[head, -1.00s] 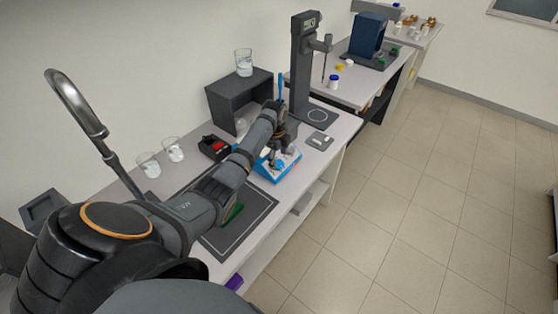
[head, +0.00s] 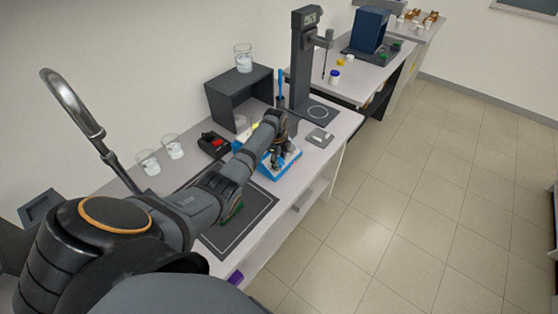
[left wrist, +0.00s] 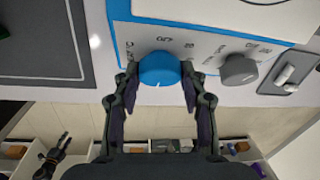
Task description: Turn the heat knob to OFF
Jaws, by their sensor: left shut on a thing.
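The blue heat knob (left wrist: 159,70) sits on the front panel of a white and blue hotplate (left wrist: 215,92), with printed marks including OFF around it. My left gripper (left wrist: 160,80) is shut on the blue knob, one finger on each side. The knob's pointer direction is too small to tell. A grey knob (left wrist: 239,69) stands to the right on the same panel. In the head view the hotplate (head: 288,166) is on the bench, partly hidden by my left gripper (head: 279,157).
A black and red device (head: 214,145), two beakers (head: 149,162) and a dark shelf (head: 238,93) stand behind. The floor in front is clear.

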